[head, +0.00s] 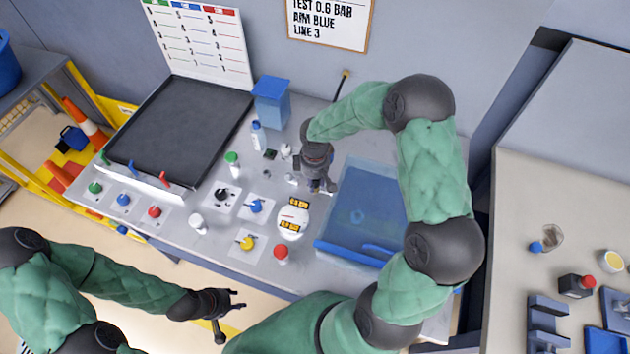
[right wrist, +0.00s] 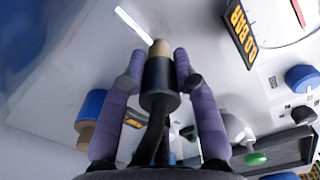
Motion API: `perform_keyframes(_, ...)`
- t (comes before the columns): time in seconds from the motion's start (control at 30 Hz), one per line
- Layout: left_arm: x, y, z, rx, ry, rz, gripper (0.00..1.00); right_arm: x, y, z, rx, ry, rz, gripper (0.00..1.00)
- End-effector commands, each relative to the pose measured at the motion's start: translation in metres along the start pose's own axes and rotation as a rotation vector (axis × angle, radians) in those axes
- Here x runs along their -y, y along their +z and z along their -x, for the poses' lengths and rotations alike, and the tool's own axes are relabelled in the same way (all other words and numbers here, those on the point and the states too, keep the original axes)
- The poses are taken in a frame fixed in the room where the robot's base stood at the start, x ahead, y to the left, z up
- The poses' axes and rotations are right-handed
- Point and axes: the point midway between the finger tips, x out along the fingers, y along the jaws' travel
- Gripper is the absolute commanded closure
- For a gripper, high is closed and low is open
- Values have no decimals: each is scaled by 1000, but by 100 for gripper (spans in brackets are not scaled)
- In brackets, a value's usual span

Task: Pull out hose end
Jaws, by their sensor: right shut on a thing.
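The hose end (right wrist: 160,82) is a black cylinder with a tan tip. In the right wrist view it lies between the two purple fingers of my right gripper (right wrist: 159,90), which is shut on it. A dark hose runs back from it toward the wrist. In the head view my right gripper (head: 320,186) is over the bench, just left of the translucent blue tray (head: 358,222); the hose end is hidden there or too small to tell. My left gripper (head: 230,312) is empty, fingers spread, in front of the bench's front edge.
A blue-lidded box (head: 271,105) and a dark panel (head: 180,128) are behind. A side table (head: 520,230) is at right.

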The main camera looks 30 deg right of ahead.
Motion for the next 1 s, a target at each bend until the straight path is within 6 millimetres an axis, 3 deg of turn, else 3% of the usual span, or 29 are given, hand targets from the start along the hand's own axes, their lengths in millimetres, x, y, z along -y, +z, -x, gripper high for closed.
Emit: perform_keyframes(1.0,-2,0,7,0,0,0,60,0,0,11,-1,1,0,91)
